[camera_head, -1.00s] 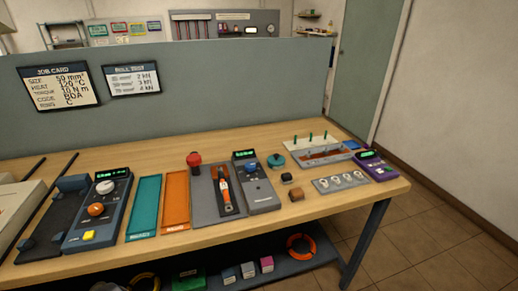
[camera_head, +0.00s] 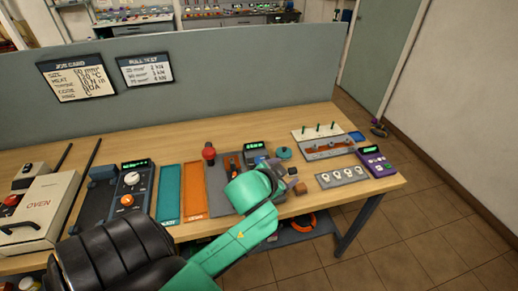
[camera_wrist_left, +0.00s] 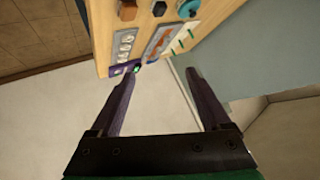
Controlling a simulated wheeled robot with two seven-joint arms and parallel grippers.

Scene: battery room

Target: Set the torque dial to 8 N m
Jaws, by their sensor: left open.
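The grey-blue device with a green display (camera_head: 254,146), just right of the grey mat, is mostly covered by my left arm. Its knob is hidden, and I cannot tell whether it is the torque dial. Another grey-blue device (camera_head: 133,184) at the left has a lit display, a white knob (camera_head: 132,178) and an orange knob (camera_head: 127,200). My left gripper (camera_head: 292,176) is over the bench near the small brown block (camera_head: 300,188). In the left wrist view, the fingers (camera_wrist_left: 163,72) are apart and empty. My right gripper is not in view.
A red button (camera_head: 209,153) stands by the grey mat. A teal tray (camera_head: 168,195) and an orange tray (camera_head: 193,188) lie left of it. At the right are a white terminal strip (camera_head: 342,177) and a purple device (camera_head: 376,161). A job card (camera_head: 77,78) hangs on the partition.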

